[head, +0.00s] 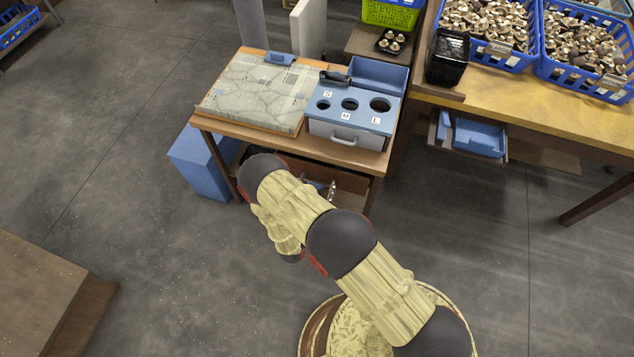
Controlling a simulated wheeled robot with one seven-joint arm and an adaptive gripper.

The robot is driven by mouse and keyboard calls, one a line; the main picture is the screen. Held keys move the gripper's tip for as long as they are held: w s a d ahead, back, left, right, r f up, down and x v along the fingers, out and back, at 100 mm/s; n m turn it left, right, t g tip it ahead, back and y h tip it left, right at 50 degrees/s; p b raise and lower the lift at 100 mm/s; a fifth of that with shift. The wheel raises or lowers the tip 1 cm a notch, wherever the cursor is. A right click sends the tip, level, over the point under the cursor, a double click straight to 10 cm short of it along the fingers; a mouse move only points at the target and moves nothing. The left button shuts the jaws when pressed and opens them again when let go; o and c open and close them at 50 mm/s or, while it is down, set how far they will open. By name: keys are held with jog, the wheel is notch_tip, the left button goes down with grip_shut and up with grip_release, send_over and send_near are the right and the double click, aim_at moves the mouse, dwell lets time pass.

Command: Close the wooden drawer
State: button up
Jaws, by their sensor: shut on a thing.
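The wooden drawer (357,190) is under the top of the small wooden table, below the blue size box. Its dark inside shows, so it appears open, but how far cannot be told. My arm crosses in front of it and hides its front and left part. Small silvery metal parts show at the drawer, just beyond my arm; I cannot tell what they are. My gripper is hidden behind my own arm links, near the drawer's front, so its hold cannot be seen.
The small table (213,123) carries a patterned board and a blue box (329,129) with round holes. A blue bin (203,160) stands left of it. The long table (575,125) at right bears blue mushroom crates. A wooden block (50,290) is at lower left. Grey floor lies open between.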

aim_at(320, 176)
jog(key=c, duration=0.6)
jog(key=shift+o, duration=0.2)
jog(key=b+x, duration=0.1)
jog(key=x, duration=0.2)
jog(key=shift+w+d+f, duration=0.1)
jog(key=shift+w+d, duration=0.1)
jog(key=shift+w, duration=0.1)
jog(key=shift+w+d, duration=0.1)
jog(key=shift+w, duration=0.2)
jog(key=o, duration=1.3)
jog(key=shift+w, duration=0.1)
jog(key=o, duration=0.3)
jog(key=shift+w+d, duration=0.1)
